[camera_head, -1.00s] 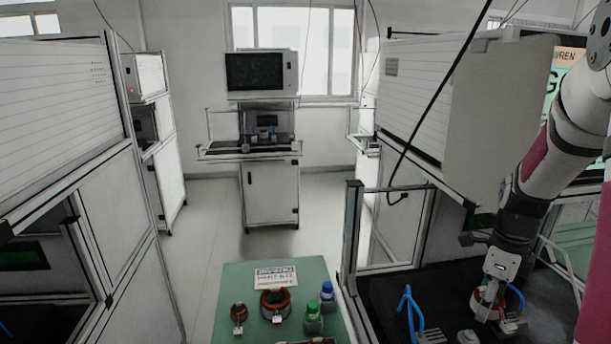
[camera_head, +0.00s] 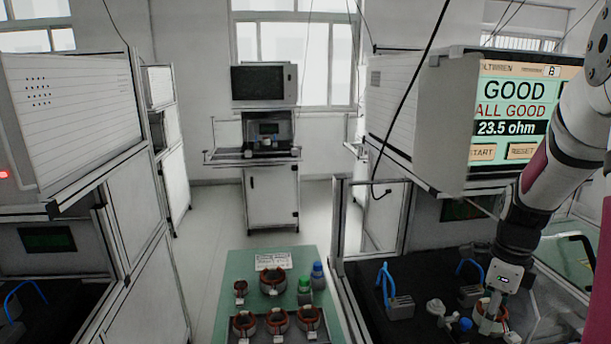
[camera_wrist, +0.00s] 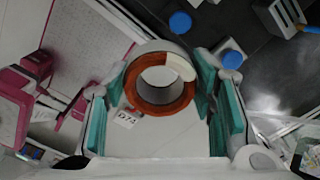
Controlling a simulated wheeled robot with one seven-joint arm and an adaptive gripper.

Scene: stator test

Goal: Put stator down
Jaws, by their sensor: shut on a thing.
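The stator (camera_wrist: 160,110) is a grey ring with orange-brown windings and a small white label in the wrist view. My gripper (camera_wrist: 162,95) has its teal finger pads on both sides of the ring and is shut on it. In the head view, my gripper (camera_head: 497,295) points down at the right with the stator (camera_head: 491,318) under it, at the dark tester bench (camera_head: 400,330). I cannot tell whether the stator touches the bench. Several similar stators stand on the green table (camera_head: 236,268) at the bottom centre.
The tester screen (camera_head: 511,115) reads "GOOD, ALL GOOD, 23.5 ohm". Blue-wired clamps (camera_head: 400,305) and a blue cap (camera_head: 465,324) are left of my gripper. A green bottle (camera_head: 304,288) and a blue bottle (camera_head: 318,274) stand on the green table. An aisle of floor (camera_head: 215,225) lies beyond.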

